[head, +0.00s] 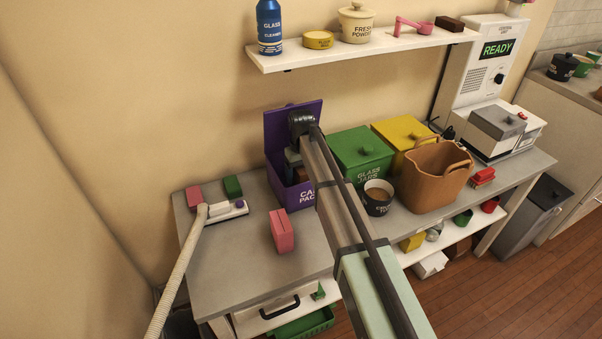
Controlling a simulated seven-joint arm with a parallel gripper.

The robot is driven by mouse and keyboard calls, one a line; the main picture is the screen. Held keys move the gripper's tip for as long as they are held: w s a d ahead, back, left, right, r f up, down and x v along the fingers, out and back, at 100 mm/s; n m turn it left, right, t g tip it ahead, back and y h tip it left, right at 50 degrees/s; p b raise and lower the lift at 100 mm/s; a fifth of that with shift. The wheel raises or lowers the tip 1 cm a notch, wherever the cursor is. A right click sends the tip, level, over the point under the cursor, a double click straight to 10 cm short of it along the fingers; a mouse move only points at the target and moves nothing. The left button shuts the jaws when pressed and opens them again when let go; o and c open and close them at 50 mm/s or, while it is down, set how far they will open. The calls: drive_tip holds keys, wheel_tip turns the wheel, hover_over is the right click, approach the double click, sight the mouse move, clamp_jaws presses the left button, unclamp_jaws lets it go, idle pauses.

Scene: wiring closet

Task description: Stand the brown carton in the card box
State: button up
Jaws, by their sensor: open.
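The card box (306,197) is a purple bin at the back of the bench, with its purple lid (284,124) raised behind it. Its white lettering is partly covered by my arm. My gripper (294,160) points down into the box's mouth and is open; its fingertips are largely hidden. A brown piece, apparently the brown carton (303,174), shows inside the box just beside and below my gripper. Most of it is hidden by my arm and the box wall, so I cannot tell whether it stands upright or touches the fingers.
Green (361,153) and yellow (402,133) bins, a dark cup (378,198) and a brown basket (436,176) crowd the right. A pink carton (281,231) stands in front. A hose tool (224,210) lies left. A shelf (360,49) hangs above. The bench's front left is clear.

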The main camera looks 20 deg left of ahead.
drive_tip(key=shift+r, duration=3.9)
drive_tip(key=shift+s, duration=0.1)
